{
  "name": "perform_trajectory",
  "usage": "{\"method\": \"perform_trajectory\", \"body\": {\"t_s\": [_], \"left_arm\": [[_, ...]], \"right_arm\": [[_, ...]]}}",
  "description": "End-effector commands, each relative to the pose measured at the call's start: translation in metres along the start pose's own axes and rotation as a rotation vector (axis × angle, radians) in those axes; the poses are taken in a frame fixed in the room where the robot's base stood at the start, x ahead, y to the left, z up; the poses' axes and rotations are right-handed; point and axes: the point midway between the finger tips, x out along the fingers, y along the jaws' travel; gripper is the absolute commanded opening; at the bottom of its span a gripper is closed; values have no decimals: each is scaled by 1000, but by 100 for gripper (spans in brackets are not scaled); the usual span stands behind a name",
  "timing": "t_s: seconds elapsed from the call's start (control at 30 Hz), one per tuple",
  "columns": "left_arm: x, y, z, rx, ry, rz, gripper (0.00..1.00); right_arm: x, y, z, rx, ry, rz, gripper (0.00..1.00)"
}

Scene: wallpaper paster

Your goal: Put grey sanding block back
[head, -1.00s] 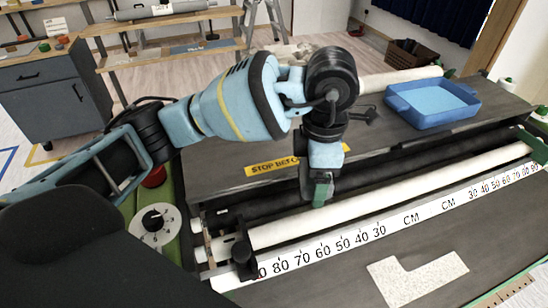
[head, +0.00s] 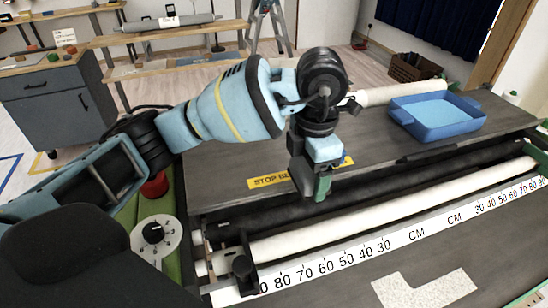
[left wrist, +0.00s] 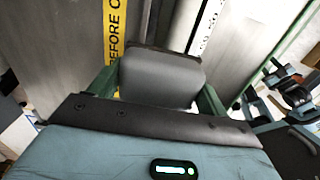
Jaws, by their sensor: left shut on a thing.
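The grey sanding block (left wrist: 160,80) is between the green fingers of my left gripper (left wrist: 158,90) in the left wrist view, with a finger against each side. In the head view, my left gripper (head: 316,184) points down over the front part of the pasting machine's dark top, by the yellow warning strip (head: 270,181). The block is hard to make out there behind the fingers. My right gripper does not show clearly in either view.
A blue tray (head: 436,132) stands on the machine's right half. White rollers (head: 390,208) and a ruler strip (head: 350,258) run along the front. A grey cabinet (head: 55,103) and wooden benches (head: 160,38) stand at back left.

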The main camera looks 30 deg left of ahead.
Motion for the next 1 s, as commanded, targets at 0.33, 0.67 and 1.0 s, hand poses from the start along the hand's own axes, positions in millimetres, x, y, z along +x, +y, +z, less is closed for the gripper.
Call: {"method": "perform_trajectory", "body": {"t_s": [0.33, 0.67, 1.0], "left_arm": [[6, 67, -24, -2, -1, 0, 53], [8, 79, -28, 1, -1, 0, 53], [26, 102, -37, 1, 1, -1, 53]], "right_arm": [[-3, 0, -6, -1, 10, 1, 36], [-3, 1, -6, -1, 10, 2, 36], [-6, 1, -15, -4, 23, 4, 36]]}}
